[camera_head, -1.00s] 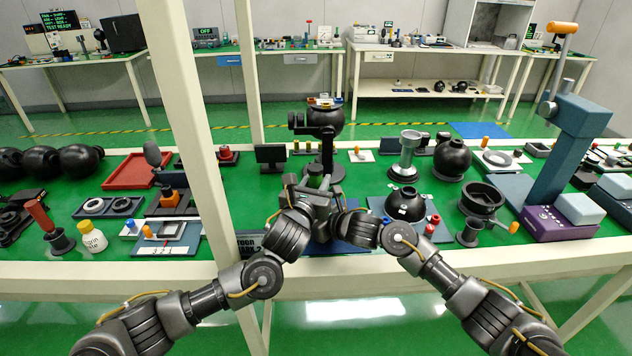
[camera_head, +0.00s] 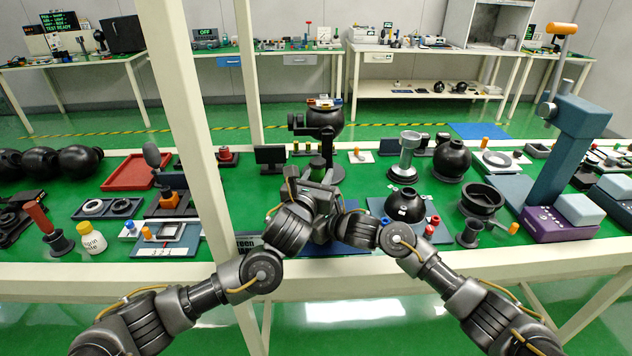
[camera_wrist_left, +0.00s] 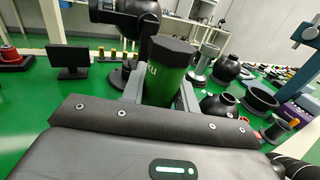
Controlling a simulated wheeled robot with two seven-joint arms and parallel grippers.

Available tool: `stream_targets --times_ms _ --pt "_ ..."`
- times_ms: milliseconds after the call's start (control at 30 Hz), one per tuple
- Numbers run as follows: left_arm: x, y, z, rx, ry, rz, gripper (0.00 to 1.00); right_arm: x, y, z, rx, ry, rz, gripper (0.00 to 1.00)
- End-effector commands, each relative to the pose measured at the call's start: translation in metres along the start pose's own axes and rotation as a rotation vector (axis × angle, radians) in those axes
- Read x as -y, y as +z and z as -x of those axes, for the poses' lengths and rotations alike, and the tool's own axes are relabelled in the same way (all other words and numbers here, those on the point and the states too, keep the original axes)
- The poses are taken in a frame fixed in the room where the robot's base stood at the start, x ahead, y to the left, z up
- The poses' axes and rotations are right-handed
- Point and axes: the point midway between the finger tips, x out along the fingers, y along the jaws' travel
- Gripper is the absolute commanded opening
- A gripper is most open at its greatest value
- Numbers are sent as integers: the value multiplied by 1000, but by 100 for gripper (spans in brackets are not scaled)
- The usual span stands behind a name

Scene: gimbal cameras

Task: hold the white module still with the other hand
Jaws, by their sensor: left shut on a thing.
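My left gripper (camera_head: 317,172) is shut on a green cylinder (camera_wrist_left: 165,88) with a dark faceted top and partly hidden lettering. The left wrist view shows it upright between the grey fingers; its lower end is hidden. The green cylinder also shows small in the head view (camera_head: 317,163). My right arm comes in from the right, and its hand (camera_head: 352,229) is close beside the left wrist. The right fingers are hidden behind the arms. I cannot make out a white module at the hands; a blue mat (camera_head: 352,246) lies below them.
A black gimbal with a ball-shaped head (camera_head: 325,118) stands just behind my left gripper. A small black screen (camera_head: 270,156) is left of it. A black dome (camera_head: 405,205) and a black bowl (camera_head: 482,200) stand to the right. A white post (camera_head: 190,130) rises at the left.

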Motion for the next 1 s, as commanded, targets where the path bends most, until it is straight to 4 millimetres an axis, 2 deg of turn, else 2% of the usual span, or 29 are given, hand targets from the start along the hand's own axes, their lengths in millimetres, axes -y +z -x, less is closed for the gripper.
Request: stream_targets --times_ms 200,400,733,767,933,1000 --pt "-4 22 -1 5 6 1 5 2 0 1 0 -4 -2 18" --pt "-5 35 -1 4 8 1 5 3 -1 1 0 -5 -3 18" --pt "-6 39 -1 3 11 2 5 3 -1 1 -1 -6 -4 18" --pt "-6 39 -1 3 11 2 5 4 -1 1 -1 -6 -4 42" --pt "-6 38 -1 3 11 2 5 4 -1 1 -1 -6 -4 65" --pt "-6 38 -1 3 11 2 5 4 -1 1 -1 -6 -4 65"
